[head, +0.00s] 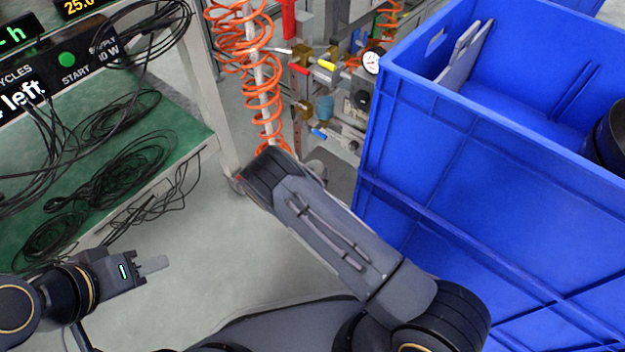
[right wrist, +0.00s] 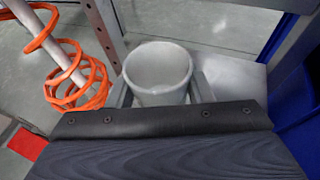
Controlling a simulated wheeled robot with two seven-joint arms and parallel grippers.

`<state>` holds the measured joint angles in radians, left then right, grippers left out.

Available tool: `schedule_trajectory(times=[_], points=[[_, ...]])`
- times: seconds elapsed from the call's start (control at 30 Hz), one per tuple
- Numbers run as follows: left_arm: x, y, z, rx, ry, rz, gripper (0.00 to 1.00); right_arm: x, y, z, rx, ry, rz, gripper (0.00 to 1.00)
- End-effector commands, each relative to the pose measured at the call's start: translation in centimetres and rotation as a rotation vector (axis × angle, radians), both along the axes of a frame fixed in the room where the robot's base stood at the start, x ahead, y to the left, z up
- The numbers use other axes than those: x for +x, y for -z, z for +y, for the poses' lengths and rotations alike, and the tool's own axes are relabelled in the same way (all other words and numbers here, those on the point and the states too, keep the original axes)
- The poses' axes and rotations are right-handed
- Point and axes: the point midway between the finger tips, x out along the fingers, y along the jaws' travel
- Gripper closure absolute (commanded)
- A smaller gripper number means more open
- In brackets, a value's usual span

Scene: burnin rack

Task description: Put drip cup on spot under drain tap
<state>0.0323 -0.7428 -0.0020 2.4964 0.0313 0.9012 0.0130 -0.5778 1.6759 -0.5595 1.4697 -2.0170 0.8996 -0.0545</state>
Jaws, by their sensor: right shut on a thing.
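The drip cup is a pale grey round cup (right wrist: 158,88), open at the top, seen from above in the right wrist view. My right gripper (right wrist: 160,92) is shut on it, with a grey finger on each side. In the head view my right forearm hides the gripper, and I cannot make out the cup clearly. Several small valves with coloured handles stand on the pipework behind, among them a yellow handle (head: 326,65) and a blue handle (head: 319,133). I cannot tell which is the drain tap, and no marked spot shows. My left gripper (head: 152,265) is away at lower left, its jaw gap unclear.
A large blue crate (head: 470,200) stands close on the right of my right arm. Orange coiled hose (head: 262,75) hangs around a pale post. A green-topped bench (head: 185,125) with loose black cables is at left. Grey floor (head: 205,230) is clear between.

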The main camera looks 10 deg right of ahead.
Motion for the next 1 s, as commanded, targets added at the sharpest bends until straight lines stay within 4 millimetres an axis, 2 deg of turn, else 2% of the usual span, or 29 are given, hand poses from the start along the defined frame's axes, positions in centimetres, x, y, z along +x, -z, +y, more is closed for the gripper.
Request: schedule_trajectory(times=[0.7,1.0], points=[[0.0,4.3,0.0,0.000,0.000,0.000,0.64,6.3,1.0,-3.6,0.000,0.002,-0.002,0.79],[0.0,3.9,0.0,0.000,0.000,0.000,0.64,8.8,1.1,-5.1,-0.001,0.001,-0.001,0.79]])
